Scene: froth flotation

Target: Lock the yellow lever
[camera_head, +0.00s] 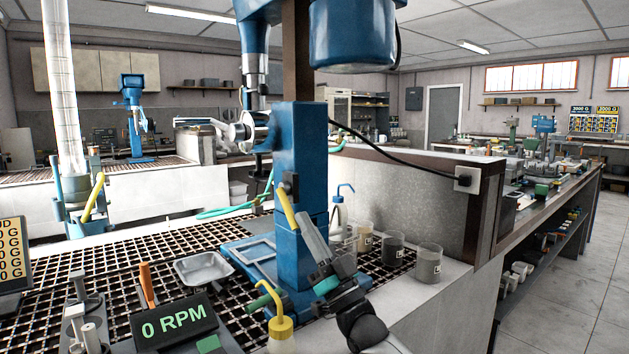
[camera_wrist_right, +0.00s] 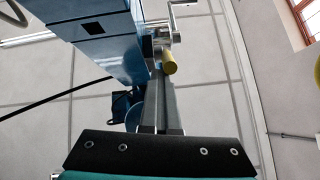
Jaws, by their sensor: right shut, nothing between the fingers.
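The yellow lever (camera_head: 287,207) sits on the blue column (camera_head: 300,170) of the flotation machine. In the head view it slants from upper left to lower right, and its lower end meets the fingers of my right gripper (camera_head: 304,220). In the right wrist view the lever's round yellow end (camera_wrist_right: 169,64) shows beside the tips of my right gripper (camera_wrist_right: 160,75), by a grey metal bracket (camera_wrist_right: 164,35). The fingers are shut with nothing between them. I cannot tell whether they touch the lever. My left gripper is not in view.
Several beakers (camera_head: 429,264) and a wash bottle (camera_head: 342,205) stand right of the column. A yellow-capped bottle (camera_head: 281,330), a metal pan (camera_head: 203,268) and a 0 RPM display (camera_head: 174,325) are in front and left. A second yellow lever (camera_head: 93,197) shows at far left.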

